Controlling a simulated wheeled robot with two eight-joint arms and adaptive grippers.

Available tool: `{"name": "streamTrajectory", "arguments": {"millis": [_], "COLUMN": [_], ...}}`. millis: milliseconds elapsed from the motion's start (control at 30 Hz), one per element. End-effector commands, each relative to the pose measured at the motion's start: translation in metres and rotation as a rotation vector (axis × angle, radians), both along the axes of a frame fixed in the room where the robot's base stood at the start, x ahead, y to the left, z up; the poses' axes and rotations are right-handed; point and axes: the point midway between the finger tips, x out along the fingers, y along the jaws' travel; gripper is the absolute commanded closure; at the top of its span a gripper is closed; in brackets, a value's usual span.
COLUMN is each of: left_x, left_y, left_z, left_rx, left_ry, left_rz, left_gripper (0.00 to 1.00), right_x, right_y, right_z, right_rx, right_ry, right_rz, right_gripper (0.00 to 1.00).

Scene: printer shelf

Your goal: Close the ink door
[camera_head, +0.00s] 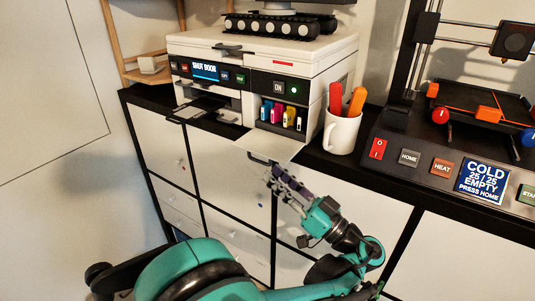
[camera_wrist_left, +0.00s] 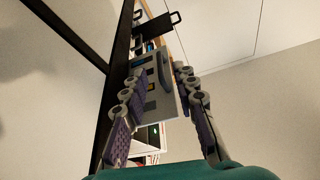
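The white printer (camera_head: 262,58) stands on the cabinet, and its display reads "SHUT DOOR". Its ink door (camera_head: 268,147) hangs open as a flap folded down over the cabinet's front edge, baring the coloured ink cartridges (camera_head: 280,117). My left gripper (camera_head: 277,180) is below the flap's outer edge, pointing up toward it. In the left wrist view my left gripper (camera_wrist_left: 160,78) has its fingers spread. A grey panel with a handle (camera_wrist_left: 153,88), apparently the ink door, shows between and beyond them; contact cannot be told. My right gripper is not in view.
A paper tray (camera_head: 203,108) sticks out left of the ink bay. A white mug (camera_head: 341,132) with red and orange tools stands just right of it. A 3D printer (camera_head: 470,120) is at the right. White cabinet fronts (camera_head: 235,195) lie close behind my gripper.

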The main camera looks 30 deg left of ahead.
Motion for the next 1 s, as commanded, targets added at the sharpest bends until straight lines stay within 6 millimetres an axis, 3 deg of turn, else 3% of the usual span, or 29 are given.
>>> {"name": "streamTrajectory", "arguments": {"millis": [333, 733, 867, 1000], "left_x": [0.009, 0.011, 0.011, 0.011], "left_y": [0.051, 0.061, 0.061, 0.06], "left_z": [0.02, 0.024, 0.024, 0.024], "left_rx": [-0.002, -0.003, -0.003, -0.003], "left_ry": [0.005, 0.005, 0.005, 0.005], "left_rz": [0.003, -0.001, -0.001, -0.001], "left_gripper": [0.72, 0.72, 1.0, 1.0], "right_x": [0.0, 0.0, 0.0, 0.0], "right_y": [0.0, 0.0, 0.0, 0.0], "right_z": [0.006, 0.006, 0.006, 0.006], "right_rx": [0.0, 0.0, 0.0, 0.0], "right_ry": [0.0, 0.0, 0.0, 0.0], "right_rz": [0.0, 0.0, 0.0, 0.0], "right_gripper": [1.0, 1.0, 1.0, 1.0]}}
